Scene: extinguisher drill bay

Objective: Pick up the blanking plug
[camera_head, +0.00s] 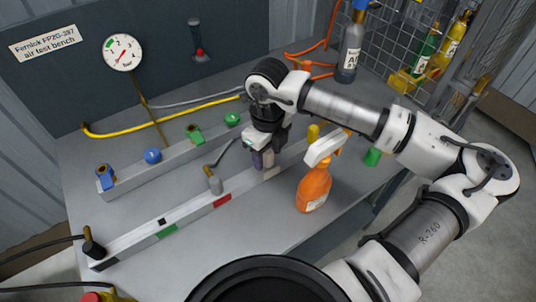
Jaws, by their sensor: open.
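I cannot single out the blanking plug with certainty in the head view. A small purplish-dark piece (258,160) shows directly below my gripper, and I cannot tell whether it is the plug. My gripper (262,161) points down over the front rail (190,215), right of the grey lever valve (215,181). It is open; its fingertips are small and partly merge with what is below them. A yellow piece (313,132) and a green piece (373,156) stand further right on the bench.
An orange spray bottle (314,190) stands close to the right of my gripper. A rear rail (172,166) carries blue and green fittings. A yellow hose (160,118) lies behind it. Bottles stand by the wire cage (398,45). The bench front is mostly clear.

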